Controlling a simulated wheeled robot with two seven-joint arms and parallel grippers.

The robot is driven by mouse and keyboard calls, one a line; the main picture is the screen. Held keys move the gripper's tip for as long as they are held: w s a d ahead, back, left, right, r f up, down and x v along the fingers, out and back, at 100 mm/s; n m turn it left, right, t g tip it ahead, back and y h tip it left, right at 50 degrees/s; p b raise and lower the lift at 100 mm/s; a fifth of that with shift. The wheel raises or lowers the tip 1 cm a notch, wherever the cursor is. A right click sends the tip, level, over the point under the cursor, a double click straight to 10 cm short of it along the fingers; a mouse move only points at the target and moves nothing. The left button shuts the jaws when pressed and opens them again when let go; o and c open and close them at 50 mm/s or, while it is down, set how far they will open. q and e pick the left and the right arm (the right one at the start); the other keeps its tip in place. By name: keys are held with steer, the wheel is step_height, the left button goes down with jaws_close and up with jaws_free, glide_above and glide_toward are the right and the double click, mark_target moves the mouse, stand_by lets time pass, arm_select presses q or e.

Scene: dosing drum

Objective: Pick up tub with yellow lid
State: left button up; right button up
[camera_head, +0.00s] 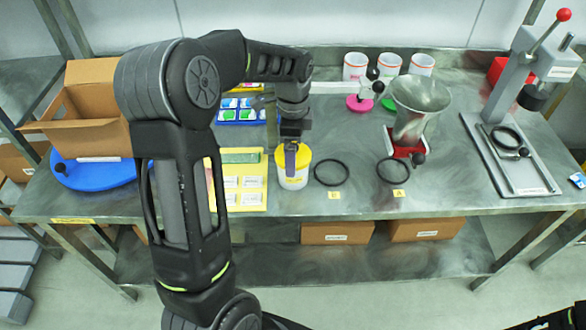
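The white tub (294,183) with a yellow lid (301,158) stands upright near the front edge of the steel table, left of two black rings. My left arm comes in from the left and bends down over the tub. My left gripper (291,160) points down at the tub, with a grey finger in front of the lid and upper wall. The far side of the gripper is hidden, so I cannot tell whether it grips the tub or is open around it. My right gripper is out of view.
Black rings (331,172) and (393,170) lie right of the tub. A metal funnel on a red base (405,146) stands further right, then a lever press (515,85). A yellow board (248,199) lies left of the tub. White cups (390,66) stand behind.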

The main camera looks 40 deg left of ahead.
arm_select(q)
step_height(320, 180, down, 4)
steer(key=shift+r+p, duration=0.2)
steer(key=shift+p, duration=0.4)
steer(key=shift+f, duration=0.5)
steer(key=shift+c, duration=0.3)
steer(key=shift+w, duration=0.1)
steer(key=c, duration=1.2)
steer(key=shift+r, duration=0.1)
step_height(320, 180, up, 10)
steer(key=shift+f+b, duration=0.1)
steer(key=shift+b, duration=0.75)
